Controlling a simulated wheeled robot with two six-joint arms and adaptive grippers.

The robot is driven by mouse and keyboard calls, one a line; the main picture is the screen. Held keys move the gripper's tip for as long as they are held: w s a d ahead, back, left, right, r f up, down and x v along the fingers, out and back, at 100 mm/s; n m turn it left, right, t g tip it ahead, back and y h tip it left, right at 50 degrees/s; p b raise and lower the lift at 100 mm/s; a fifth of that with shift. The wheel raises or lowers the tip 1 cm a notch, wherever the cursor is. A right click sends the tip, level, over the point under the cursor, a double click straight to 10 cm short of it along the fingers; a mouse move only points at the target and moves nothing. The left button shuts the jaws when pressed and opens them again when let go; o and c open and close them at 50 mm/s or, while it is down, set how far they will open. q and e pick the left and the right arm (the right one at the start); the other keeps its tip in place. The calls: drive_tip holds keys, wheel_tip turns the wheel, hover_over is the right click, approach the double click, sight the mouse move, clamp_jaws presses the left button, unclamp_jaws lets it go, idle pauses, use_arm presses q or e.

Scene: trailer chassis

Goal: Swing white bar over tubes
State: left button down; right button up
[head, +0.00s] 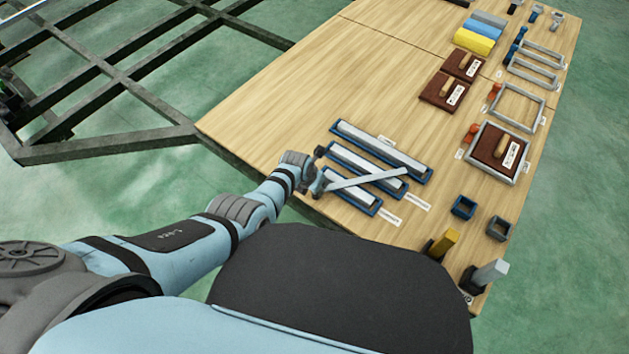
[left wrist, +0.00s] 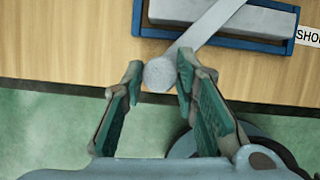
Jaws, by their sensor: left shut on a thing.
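A white bar (head: 368,179) is held by one end in my left gripper (head: 318,180), which is shut on it at the table's near edge. The bar reaches to the right across the nearer blue trays. In the left wrist view, the bar's round end (left wrist: 159,75) sits between the fingertips (left wrist: 158,78), with a blue tray (left wrist: 230,40) beyond. Three long blue-framed trays lie side by side, each with a pale long piece in it: the far one (head: 433,180), the middle one (head: 324,151) and the near one (head: 377,210). My right gripper is not in view.
Several brown boards with handles (head: 445,90), grey frames (head: 517,85) and small blue sockets (head: 463,207) stand right of the trays. Yellow (head: 443,243) and white (head: 489,272) upright posts stand at the near right. The left tabletop (head: 300,95) is clear. A dark metal chassis (head: 100,70) lies beyond.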

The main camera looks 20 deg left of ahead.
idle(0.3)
use_arm(q)
drive_tip(key=c, duration=1.3)
unclamp_jaws()
drive_tip(key=shift+r, duration=0.1)
drive_tip(key=v, duration=1.1)
drive_tip(key=shift+r, duration=0.4)
